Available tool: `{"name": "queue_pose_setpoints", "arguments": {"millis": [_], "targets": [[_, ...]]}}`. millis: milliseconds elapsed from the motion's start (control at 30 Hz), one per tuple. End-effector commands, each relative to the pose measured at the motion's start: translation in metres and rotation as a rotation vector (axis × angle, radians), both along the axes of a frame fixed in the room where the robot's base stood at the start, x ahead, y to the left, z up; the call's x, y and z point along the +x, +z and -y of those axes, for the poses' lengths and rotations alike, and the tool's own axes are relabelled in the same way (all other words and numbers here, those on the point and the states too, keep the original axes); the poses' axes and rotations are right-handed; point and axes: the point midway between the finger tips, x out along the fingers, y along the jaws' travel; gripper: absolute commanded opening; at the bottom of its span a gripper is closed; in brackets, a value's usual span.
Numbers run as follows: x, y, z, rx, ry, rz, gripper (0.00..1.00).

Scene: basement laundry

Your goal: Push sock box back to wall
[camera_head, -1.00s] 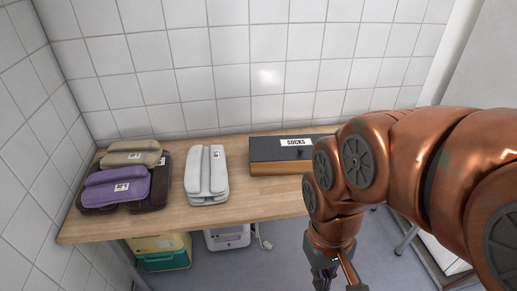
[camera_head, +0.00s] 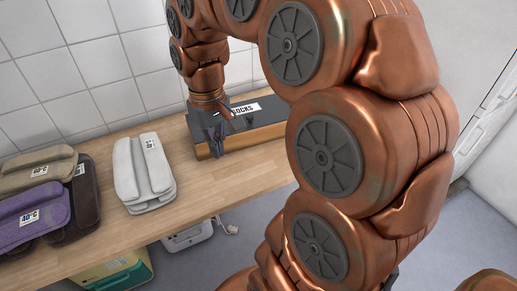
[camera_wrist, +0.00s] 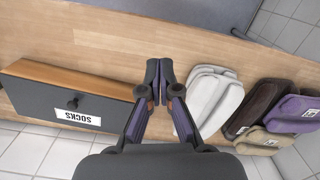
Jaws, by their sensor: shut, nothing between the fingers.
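The sock box (camera_head: 262,137), dark-topped with a wooden front edge and a white "SOCKS" label, lies on the wooden table (camera_head: 225,185) near the tiled wall. My gripper (camera_head: 216,153) points down at the box's left front end and hides part of it. In the wrist view, the sock box (camera_wrist: 60,92) appears upside down to the left, with a small dark knob and its label. My gripper (camera_wrist: 160,72) is shut and empty, beside the box's end. I cannot tell whether it touches the box. The gap between box and wall is not clear.
A folded light-grey cloth (camera_head: 143,172) lies left of the box, close to my gripper. Brown, tan and purple folded cloths (camera_head: 33,213) lie further left. A green and yellow container (camera_head: 118,274) stands under the table. The front strip of tabletop is clear.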

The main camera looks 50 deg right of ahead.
Motion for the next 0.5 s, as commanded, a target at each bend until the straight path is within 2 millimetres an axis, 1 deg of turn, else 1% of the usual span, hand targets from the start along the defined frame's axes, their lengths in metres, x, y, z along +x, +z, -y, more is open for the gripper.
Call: {"name": "queue_pose_setpoints", "arguments": {"millis": [33,100,167,200,267,300,400,500], "targets": [[0.013,-0.02,0.02,0.002,-0.028,0.008,0.0],[0.028,-0.029,0.049,-0.001,-0.063,0.022,0.0],[0.038,-0.038,0.075,-0.003,-0.098,0.031,0.0],[0.042,-0.045,0.093,-0.006,-0.12,0.035,0.0],[0.047,-0.054,0.119,-0.009,-0.156,0.042,0.0],[0.049,-0.06,0.136,-0.012,-0.179,0.045,0.0],[0.051,-0.071,0.172,-0.019,-0.229,0.054,0.0],[0.048,-0.078,0.197,-0.026,-0.267,0.056,0.0]]}}
